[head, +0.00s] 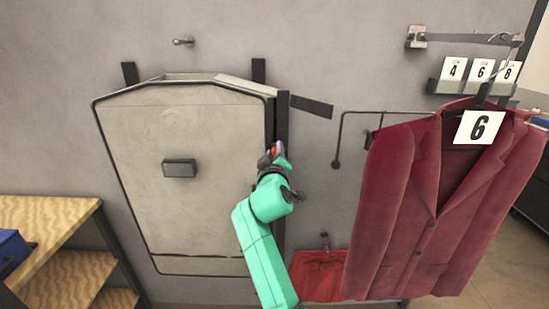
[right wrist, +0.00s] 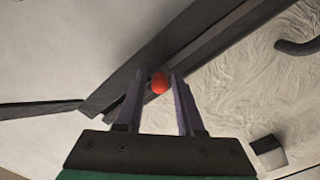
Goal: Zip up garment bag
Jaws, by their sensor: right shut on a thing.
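The garment bag (head: 215,130) is a pale grey panel-like shape with a dark edge, upright against the wall in the head view. A dark strip (head: 282,120) runs down its right side and also crosses the right wrist view (right wrist: 200,45). My right gripper (head: 273,157) is at this strip, about halfway down the bag. Its two fingers (right wrist: 165,84) are shut on a small red pull (right wrist: 159,83), which also shows in the head view (head: 275,148). My green arm hides the lower part of the strip. My left gripper is not in view.
Wooden shelves (head: 45,212) stand at the left. A thin rod (head: 338,140) sticks out between bag and jacket.

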